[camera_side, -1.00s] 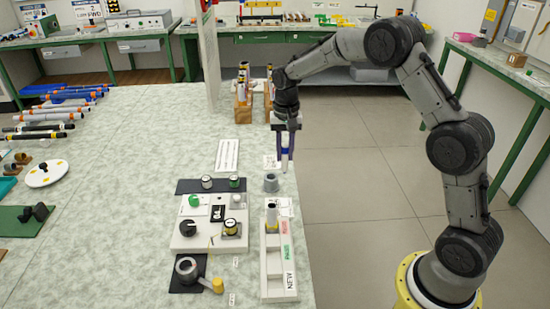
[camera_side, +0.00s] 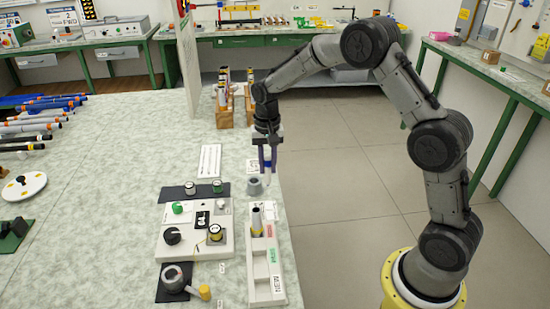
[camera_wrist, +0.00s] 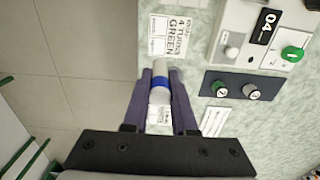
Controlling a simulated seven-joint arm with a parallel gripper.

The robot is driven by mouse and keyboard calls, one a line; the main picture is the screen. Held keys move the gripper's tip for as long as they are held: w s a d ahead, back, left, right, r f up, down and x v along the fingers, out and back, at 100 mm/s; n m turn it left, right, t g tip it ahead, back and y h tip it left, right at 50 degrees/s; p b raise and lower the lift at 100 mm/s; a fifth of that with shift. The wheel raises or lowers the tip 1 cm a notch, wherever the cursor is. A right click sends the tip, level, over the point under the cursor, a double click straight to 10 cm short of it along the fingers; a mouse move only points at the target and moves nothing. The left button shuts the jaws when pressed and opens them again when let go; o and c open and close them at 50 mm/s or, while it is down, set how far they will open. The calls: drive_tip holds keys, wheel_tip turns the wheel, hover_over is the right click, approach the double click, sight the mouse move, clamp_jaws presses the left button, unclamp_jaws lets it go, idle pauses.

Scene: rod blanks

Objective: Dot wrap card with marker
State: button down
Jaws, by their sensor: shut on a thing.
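My gripper (camera_side: 267,162) is shut on a white marker with a blue band (camera_wrist: 160,84). The marker stands between the two purple fingers, over the table's right edge region. A grey ring-like holder (camera_side: 255,187) stands just below and left of the gripper in the side view. A printed card reading "4 TURNS GREEN" (camera_wrist: 170,38) lies beyond the marker in the wrist view. A small white card (camera_wrist: 160,116) lies partly behind the marker. A long white card with lines (camera_side: 209,161) lies left of the gripper. I cannot tell which is the wrap card.
Wooden blocks with rods (camera_side: 224,115) stand behind. Open floor lies right.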

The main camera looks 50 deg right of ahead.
sight(268, 183)
drive_tip(key=shift+a+f, duration=0.1)
drive_tip(key=shift+f, duration=3.4)
drive_tip(key=shift+f, duration=0.7)
drive_tip(key=shift+r, duration=4.05)
